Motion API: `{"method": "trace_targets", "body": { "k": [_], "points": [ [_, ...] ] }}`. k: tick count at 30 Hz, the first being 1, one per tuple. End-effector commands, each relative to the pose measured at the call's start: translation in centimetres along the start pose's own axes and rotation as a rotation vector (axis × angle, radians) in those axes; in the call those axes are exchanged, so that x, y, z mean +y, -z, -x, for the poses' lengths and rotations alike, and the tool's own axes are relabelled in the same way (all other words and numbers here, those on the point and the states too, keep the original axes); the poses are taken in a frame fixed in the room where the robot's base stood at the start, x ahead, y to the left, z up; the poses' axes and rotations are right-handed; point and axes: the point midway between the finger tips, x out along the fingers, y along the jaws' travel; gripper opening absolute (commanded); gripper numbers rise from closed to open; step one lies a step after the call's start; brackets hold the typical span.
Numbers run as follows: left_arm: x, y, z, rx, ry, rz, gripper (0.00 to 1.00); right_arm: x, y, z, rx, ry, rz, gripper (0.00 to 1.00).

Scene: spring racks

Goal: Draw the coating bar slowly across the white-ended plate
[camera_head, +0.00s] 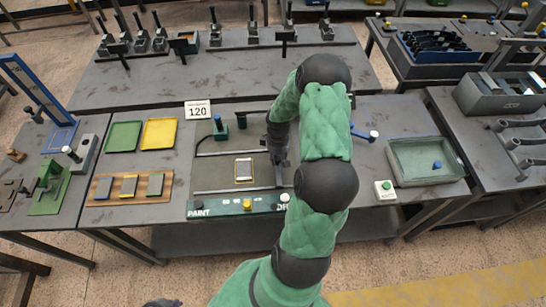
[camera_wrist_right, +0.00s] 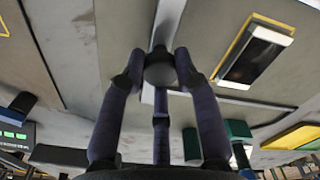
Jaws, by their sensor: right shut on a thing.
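The white-ended plate (camera_head: 243,170) lies flat inside a yellow outline on the grey bed of the paint station. It also shows in the right wrist view (camera_wrist_right: 255,58), at upper right, with a bright white end. The coating bar (camera_head: 279,174) is a metal bar lying across the bed to the right of the plate, apart from it. In the right wrist view the bar (camera_wrist_right: 167,25) runs up from a dark round knob (camera_wrist_right: 160,69). My right gripper (camera_wrist_right: 160,64) is shut around this knob; the head view shows it (camera_head: 277,150) partly behind my arm. A dark tip at the bottom edge (camera_head: 162,302) appears to be my left gripper, mostly cut off.
Two rails border the bed, the near one (camera_head: 235,191) above a green front panel (camera_head: 240,207) with buttons. Left are a green tray (camera_head: 123,136), a yellow tray (camera_head: 160,134) and a wooden board (camera_head: 154,190) with small plates. A grey-green tray (camera_head: 400,178) stands right.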

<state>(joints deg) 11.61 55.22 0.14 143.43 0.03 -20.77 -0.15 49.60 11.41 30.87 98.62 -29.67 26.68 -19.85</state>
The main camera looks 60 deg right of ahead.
Motion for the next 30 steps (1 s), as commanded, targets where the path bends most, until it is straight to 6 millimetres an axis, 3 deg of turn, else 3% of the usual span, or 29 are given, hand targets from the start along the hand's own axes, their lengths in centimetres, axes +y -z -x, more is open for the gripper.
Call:
{"method": "trace_targets", "body": {
  "k": [13,14,16,30],
  "points": [
    [0.01,0.00,0.02,0.000,0.000,0.000,0.00,0.11,-0.17,-0.04,-0.001,0.001,0.000,0.00],
    [0.01,0.00,0.02,0.000,0.000,0.000,0.00,0.11,-0.16,-0.04,-0.001,0.001,0.000,0.38],
    [0.01,0.00,0.02,0.000,0.000,0.000,0.00,0.11,-0.16,-0.03,-0.001,0.001,0.000,0.56],
    [0.01,0.01,0.02,0.000,0.000,0.000,0.00,0.15,-0.09,0.40,0.000,-0.001,0.000,0.56]
  ]
}}
